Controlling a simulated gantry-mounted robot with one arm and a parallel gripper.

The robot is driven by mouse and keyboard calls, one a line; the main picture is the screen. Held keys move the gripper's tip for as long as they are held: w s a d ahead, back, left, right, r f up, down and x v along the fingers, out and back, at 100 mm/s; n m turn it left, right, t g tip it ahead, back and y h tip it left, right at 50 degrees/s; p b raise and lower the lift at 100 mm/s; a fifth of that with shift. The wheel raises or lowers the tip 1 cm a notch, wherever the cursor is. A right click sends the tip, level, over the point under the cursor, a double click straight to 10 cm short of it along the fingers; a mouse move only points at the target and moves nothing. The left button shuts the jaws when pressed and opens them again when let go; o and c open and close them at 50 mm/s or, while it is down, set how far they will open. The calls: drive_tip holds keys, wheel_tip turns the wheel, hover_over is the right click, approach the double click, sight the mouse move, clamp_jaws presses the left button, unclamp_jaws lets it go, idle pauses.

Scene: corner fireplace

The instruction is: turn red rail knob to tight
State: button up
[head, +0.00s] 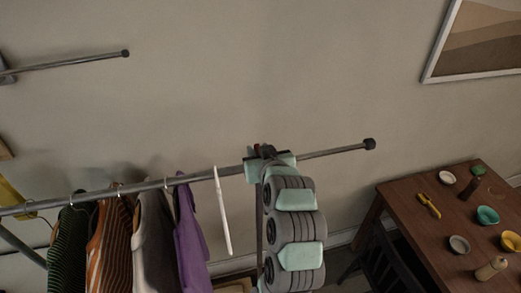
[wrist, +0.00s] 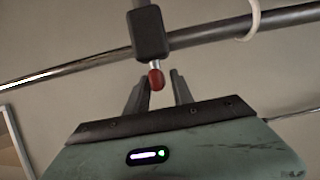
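The red rail knob (wrist: 156,79) is small and rounded, on a short metal stem under a black clamp block (wrist: 150,33) on the rail (wrist: 225,30). In the wrist view, my gripper (wrist: 159,77) has its two dark fingers apart, one each side of the knob. A gap shows between the knob and each finger, so I see no grip. How deep the knob sits between the fingers is hard to tell. In the head view, my gripper (head: 266,153) is up at the rail, and only a speck of red shows there; the knob is mostly hidden.
Clothes (head: 140,232) on hangers and a white hanger (head: 222,212) hang left of my arm. A black end cap (head: 369,144) closes the rail at the right. A wooden table (head: 444,216) with small bowls stands lower right. The wall behind is bare around the rail.

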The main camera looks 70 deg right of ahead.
clamp_jaws()
